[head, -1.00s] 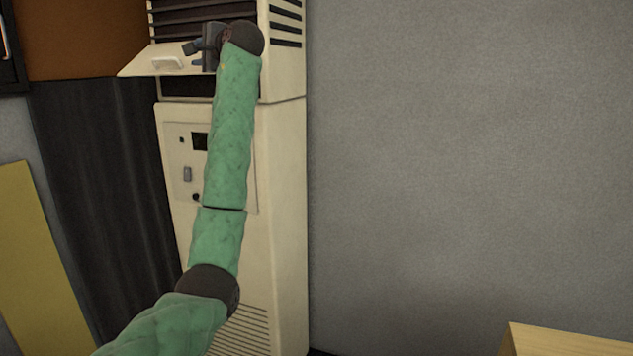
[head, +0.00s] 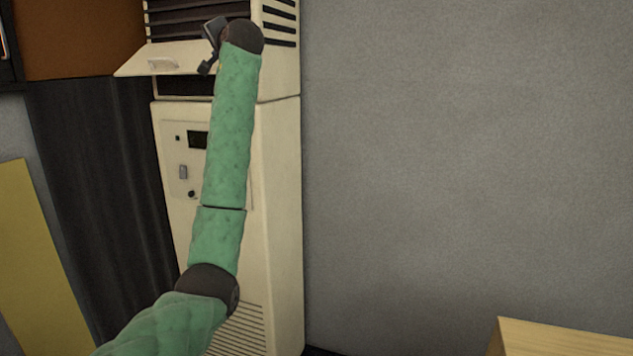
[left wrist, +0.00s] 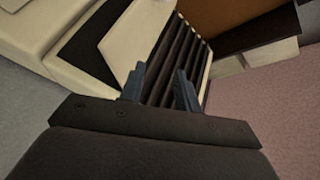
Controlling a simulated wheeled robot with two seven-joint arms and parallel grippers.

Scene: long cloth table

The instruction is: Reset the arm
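My left arm, in a green sleeve, reaches up in the head view in front of a tall cream cabinet unit (head: 278,180). My left gripper (head: 209,45) is at the arm's top end, partly hidden behind the dark wrist, by the unit's slatted upper part. In the left wrist view the two fingers of the left gripper (left wrist: 160,84) stand apart with nothing between them. The cream flap (left wrist: 122,48) and dark slats (left wrist: 184,58) lie beyond the fingertips. My right gripper is in neither view.
The open flap (head: 150,63) juts out left of my wrist. A dark panel (head: 95,180) and a yellow board (head: 35,260) stand at the left. A bare grey wall (head: 460,150) fills the right. A light wooden corner (head: 560,340) shows at lower right.

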